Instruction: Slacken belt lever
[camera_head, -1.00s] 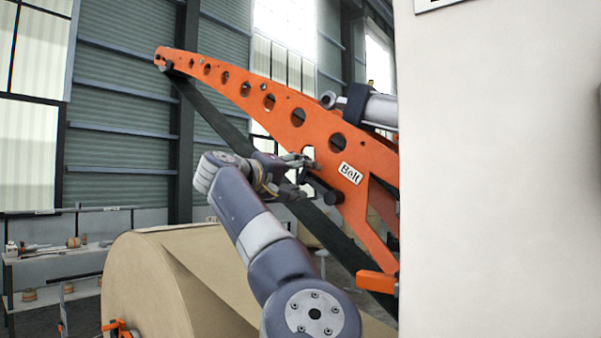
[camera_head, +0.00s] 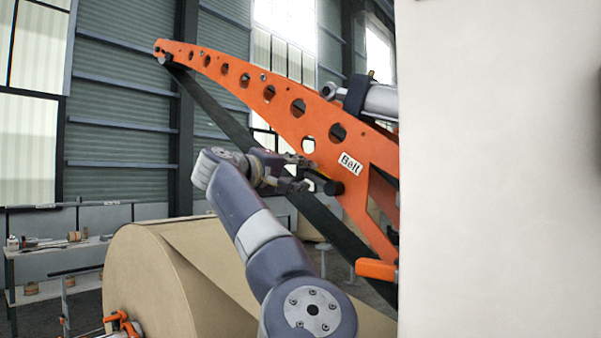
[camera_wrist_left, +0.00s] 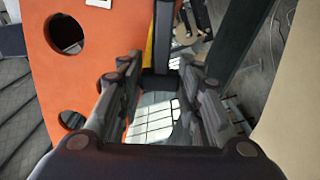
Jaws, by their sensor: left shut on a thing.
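The long orange belt arm (camera_head: 230,73) with a white "Belt" label (camera_head: 350,163) slopes down from upper left to lower right in the head view. A short dark cylindrical handle (camera_head: 333,187) sticks out from it just below the label. My left gripper (camera_head: 307,174) is at this handle, its fingers shut around it. In the left wrist view, a dark post (camera_wrist_left: 163,38) reaches down between the far ends of my fingers (camera_wrist_left: 161,95), with the orange arm (camera_wrist_left: 88,50) to the left. My fingers partly hide the handle. My right gripper is out of view.
A dark belt strip (camera_head: 215,108) runs below the orange arm. A big kraft paper roll (camera_head: 140,275) lies below. A pale wall or panel (camera_head: 500,170) blocks the right side. An orange bar end (camera_head: 376,270) sits low beside it. A bench (camera_head: 60,250) stands far left.

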